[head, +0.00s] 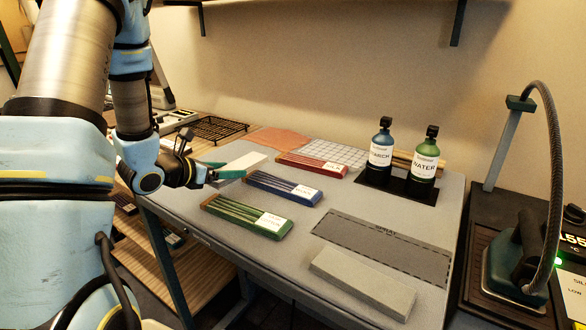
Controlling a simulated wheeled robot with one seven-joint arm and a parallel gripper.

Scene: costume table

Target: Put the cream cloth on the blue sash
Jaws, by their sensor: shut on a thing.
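My gripper (231,170), with teal-green fingers, is at the left side of the grey table. It is shut on a flat, pale slab-like thing, which looks like the cream cloth (250,160). The cloth sticks out to the right of the fingers and appears to be above the table; the gap beneath is hard to judge. The only flat blue thing that could be the blue sash (275,186) is a long, striped blue piece with a white label. It lies just right of and nearer than my gripper, with nothing on it.
A red labelled piece (305,163) lies behind the blue one, a green one (240,218) in front. A grey-beige block (360,283) lies at the front right, by a dark grey strip (385,246). A blue bottle (381,150) and a green bottle (425,160) stand at the back right.

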